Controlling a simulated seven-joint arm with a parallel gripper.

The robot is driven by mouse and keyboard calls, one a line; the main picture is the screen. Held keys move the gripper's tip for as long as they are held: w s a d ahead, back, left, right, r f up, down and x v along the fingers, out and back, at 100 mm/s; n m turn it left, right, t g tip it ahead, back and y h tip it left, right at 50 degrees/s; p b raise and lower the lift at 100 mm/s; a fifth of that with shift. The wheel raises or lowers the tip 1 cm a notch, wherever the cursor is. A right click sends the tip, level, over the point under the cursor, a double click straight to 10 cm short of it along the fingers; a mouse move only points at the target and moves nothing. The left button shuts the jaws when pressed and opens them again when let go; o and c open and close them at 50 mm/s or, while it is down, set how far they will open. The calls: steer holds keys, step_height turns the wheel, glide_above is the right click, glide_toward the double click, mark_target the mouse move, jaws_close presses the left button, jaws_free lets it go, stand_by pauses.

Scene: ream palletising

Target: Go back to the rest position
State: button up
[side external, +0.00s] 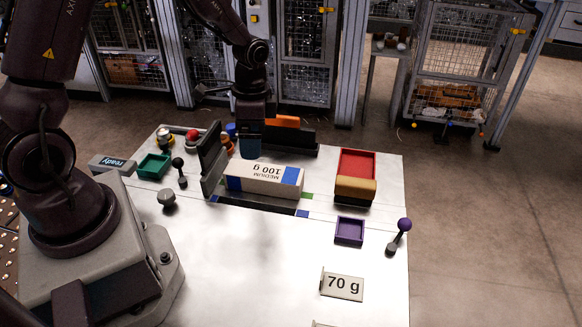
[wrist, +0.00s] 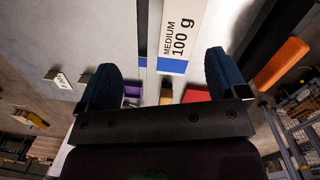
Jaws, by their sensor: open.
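My gripper (side external: 254,146) is open, with dark blue padded fingers. It hangs at the back edge of the white ream (side external: 265,180), which is marked "MEDIUM 100 g" and has blue bands. In the wrist view both fingers of my gripper (wrist: 162,77) are spread wide with nothing held between them. The ream (wrist: 184,35) lies ahead of the gap there, partly cut off by the top edge. The ream lies flat on the table next to a dark upright plate. I cannot tell how far the fingers are above it.
The pale table (side external: 250,270) holds a red tray (side external: 357,163) with a tan block (side external: 355,189), a purple tray (side external: 349,230), a green tray (side external: 154,166) and a "70 g" sign (side external: 342,284). Dark upright plates (side external: 212,160) flank the ream. An orange block (wrist: 282,63) shows at right.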

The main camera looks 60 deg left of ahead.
mark_target(311, 194)
steer(key=s+d+r+n+t, duration=0.3)
steer(key=s+r, duration=0.3)
steer(key=r, duration=0.4)
steer(key=s+d+r+n+t, duration=0.2)
steer(key=s+r, duration=0.5)
steer(key=r, duration=0.4)
steer(key=shift+s+d+r+n+t, duration=0.2)
steer(key=shift+d+n+t, duration=0.2)
steer(key=shift+d+t, duration=0.65)
steer(key=shift+d+g, duration=0.2)
steer(key=shift+g, duration=0.05)
